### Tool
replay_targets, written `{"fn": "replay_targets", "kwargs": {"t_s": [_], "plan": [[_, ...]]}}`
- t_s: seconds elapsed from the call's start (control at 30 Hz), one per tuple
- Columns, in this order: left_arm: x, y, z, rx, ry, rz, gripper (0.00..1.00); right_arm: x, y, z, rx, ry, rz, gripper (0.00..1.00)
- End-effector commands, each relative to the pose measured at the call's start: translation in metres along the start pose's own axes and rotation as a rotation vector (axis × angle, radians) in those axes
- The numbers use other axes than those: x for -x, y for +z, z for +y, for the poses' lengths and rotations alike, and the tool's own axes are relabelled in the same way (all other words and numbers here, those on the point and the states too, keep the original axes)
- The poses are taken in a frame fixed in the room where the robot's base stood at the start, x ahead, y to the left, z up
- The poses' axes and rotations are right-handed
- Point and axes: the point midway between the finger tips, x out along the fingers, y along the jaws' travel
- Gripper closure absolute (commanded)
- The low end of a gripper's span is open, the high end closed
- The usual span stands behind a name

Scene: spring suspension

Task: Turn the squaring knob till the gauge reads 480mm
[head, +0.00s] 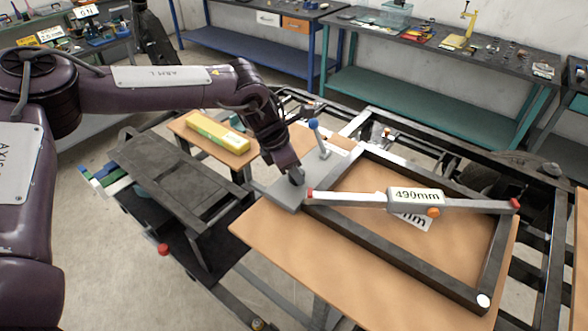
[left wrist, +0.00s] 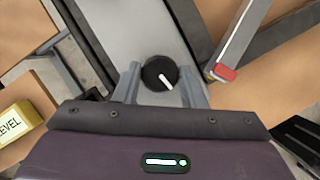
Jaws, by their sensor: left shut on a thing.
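The gauge (head: 415,197) is a grey bar with red ends and an orange button, lying diagonally across a dark rectangular frame (head: 400,254). Its display reads 490mm. The squaring knob (left wrist: 160,73) is round and black with a white pointer line, set on a grey metal plate. In the head view my left gripper (head: 297,178) reaches down to the plate and mostly hides the knob. In the left wrist view the two fingers (left wrist: 160,85) stand on either side of the knob, shut on it. The pointer slants toward the lower right. My right gripper is not in view.
A blue-tipped lever (head: 315,125) stands on the plate beside my left gripper. A yellow level (head: 218,132) lies on a wooden board at left. A second, partly covered mm label (head: 414,220) lies under the gauge. Workbenches line the back wall.

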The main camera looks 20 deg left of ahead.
Motion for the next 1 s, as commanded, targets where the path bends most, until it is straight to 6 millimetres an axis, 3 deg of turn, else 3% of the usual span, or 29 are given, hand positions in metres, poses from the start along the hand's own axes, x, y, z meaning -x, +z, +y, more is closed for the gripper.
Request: {"fn": "replay_targets", "kwargs": {"t_s": [0.6, 1.0], "plan": [[-0.002, 0.002, -0.003, 0.533, 0.221, -0.005, 0.86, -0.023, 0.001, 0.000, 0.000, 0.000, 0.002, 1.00], [0.000, 0.004, -0.005, 0.883, 0.366, -0.004, 0.86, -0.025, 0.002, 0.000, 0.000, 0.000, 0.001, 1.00]]}}
